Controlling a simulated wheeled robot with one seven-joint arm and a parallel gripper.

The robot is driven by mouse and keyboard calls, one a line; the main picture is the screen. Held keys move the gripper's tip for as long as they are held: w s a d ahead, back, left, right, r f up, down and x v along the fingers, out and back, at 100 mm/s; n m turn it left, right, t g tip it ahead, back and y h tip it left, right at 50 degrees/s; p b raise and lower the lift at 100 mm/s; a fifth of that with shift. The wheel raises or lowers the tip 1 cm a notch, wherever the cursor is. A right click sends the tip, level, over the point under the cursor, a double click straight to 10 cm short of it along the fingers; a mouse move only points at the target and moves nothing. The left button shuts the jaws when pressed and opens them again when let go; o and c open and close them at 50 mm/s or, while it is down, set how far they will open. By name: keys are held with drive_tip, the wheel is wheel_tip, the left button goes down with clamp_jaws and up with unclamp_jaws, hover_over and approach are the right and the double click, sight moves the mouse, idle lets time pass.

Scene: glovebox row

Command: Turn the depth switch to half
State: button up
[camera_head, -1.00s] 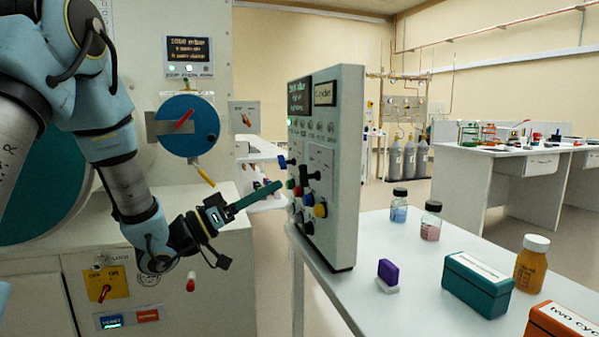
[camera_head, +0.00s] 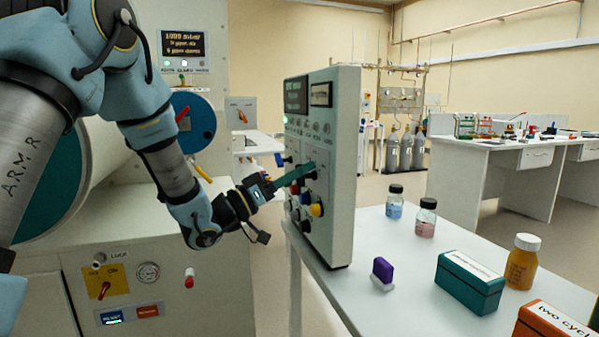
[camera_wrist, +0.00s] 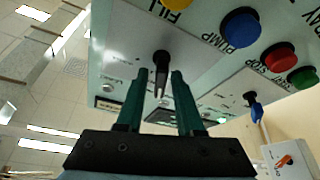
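The control panel (camera_head: 343,165) stands upright on the bench edge, its face turned left toward my arm. In the wrist view, a black pointer knob (camera_wrist: 161,66) sits on the panel face (camera_wrist: 215,55); its small label is not readable, so I cannot confirm it is the depth switch. My gripper (camera_wrist: 155,78) is open, with its two green fingers on either side of the knob and a visible gap between them. In the head view, my gripper (camera_head: 308,169) reaches the panel face and its fingertips partly hide the knob area.
Blue (camera_wrist: 241,28), red (camera_wrist: 279,56) and green buttons are close beside the knob. A blue-handled switch (camera_wrist: 256,108) is to the right in the wrist view. On the bench are a purple block (camera_head: 382,270), bottles (camera_head: 522,262) and a teal box (camera_head: 470,282).

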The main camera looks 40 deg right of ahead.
clamp_jaws()
idle(0.3)
drive_tip(key=shift+w+n+t+p, duration=0.1)
drive_tip(key=shift+n+t+p, duration=0.45)
drive_tip(key=shift+n, duration=0.35)
drive_tip(key=shift+o, duration=1)
unclamp_jaws()
drive_tip(key=b+v, duration=0.3)
drive_tip(key=v, duration=0.7)
drive_tip(key=shift+a+f, duration=0.15)
drive_tip(key=shift+a, duration=0.2)
drive_tip(key=shift+w, duration=0.1)
